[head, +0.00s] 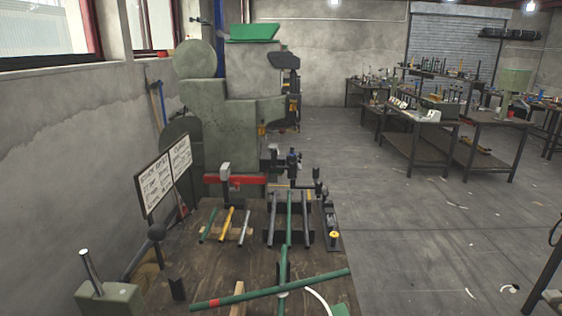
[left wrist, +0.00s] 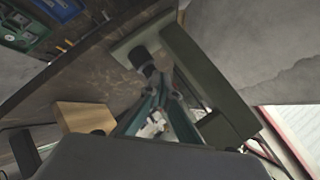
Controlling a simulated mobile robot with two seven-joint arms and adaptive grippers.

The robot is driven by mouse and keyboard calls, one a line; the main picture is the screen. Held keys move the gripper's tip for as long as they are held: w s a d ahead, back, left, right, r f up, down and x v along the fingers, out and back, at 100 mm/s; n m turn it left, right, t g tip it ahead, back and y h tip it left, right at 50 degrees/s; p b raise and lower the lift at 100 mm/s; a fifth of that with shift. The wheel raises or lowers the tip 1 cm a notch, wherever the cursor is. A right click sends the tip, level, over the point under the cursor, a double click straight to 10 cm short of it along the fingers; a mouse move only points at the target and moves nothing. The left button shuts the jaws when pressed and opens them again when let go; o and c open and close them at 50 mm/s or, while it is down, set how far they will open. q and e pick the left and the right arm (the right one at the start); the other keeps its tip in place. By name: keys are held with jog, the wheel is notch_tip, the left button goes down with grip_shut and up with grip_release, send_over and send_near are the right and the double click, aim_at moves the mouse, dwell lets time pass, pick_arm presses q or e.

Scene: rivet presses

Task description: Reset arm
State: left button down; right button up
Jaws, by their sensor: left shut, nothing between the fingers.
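My left gripper (left wrist: 158,90) shows in the left wrist view as two teal-tinted fingers that come together at their tips. It is shut and holds nothing. Its tips are close to a black cylindrical part beside a grey-green block (left wrist: 225,110); I cannot tell whether they touch. In the head view I cannot make out either gripper. My right gripper is in neither view.
The wooden workbench (head: 205,285) carries several bars, a long green bar (head: 310,283) and a grey-green block with a metal rod (head: 108,298). A large green press (head: 215,120) stands behind. The floor (head: 430,240) at right is mostly clear. A wooden block (left wrist: 82,116) shows in the left wrist view.

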pick_arm(q)
jog(key=s+a+f+g+y, duration=0.1)
jog(key=s+a+f+g, duration=0.4)
jog(key=s, duration=0.4)
jog(key=w+d+f+n+t+h, duration=0.1)
jog(key=d+f+n+t+h, duration=0.2)
jog(key=d+f, duration=1.1)
notch_tip(320, 180, down, 2)
jog(key=t+h, duration=0.1)
jog(key=h, duration=0.2)
jog(key=shift+d+f+t+h, duration=0.25)
jog(key=shift+t+h, duration=0.05)
jog(key=shift+t, duration=0.1)
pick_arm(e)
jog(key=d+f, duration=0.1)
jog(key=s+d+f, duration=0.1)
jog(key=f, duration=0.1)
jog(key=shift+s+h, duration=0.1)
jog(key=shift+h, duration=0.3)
pick_arm(q)
jog(key=shift+w, duration=0.1)
